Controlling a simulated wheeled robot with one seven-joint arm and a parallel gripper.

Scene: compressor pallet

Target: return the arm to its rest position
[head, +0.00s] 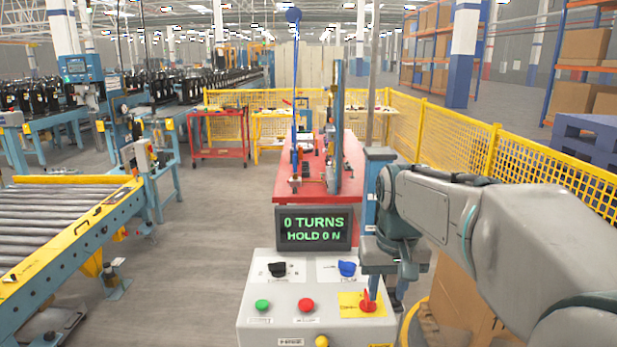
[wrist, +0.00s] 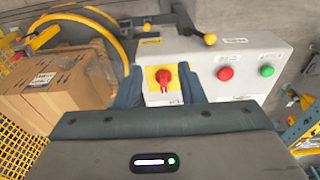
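My arm (head: 490,225) reaches in from the right in the head view, and my gripper (head: 388,275) hangs over the right edge of the grey control box (head: 262,335). In the wrist view my gripper (wrist: 160,88) shows two blue fingers spread apart, with nothing held between them. The red rotary switch (wrist: 163,78) on its yellow plate appears between the fingers, apart from both. The switch also shows in the head view (head: 367,300), just below and left of my gripper. Whether a fingertip touches the box cannot be told.
The box carries a green button (head: 262,305), a red button (head: 306,305), black (head: 277,269) and blue knobs (head: 346,268), and a display (head: 313,228) reading "0 TURNS HOLD 0 N". Cardboard boxes (wrist: 65,80) stand beside it. A red table (head: 300,187) is behind; a roller conveyor (head: 55,225) is left.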

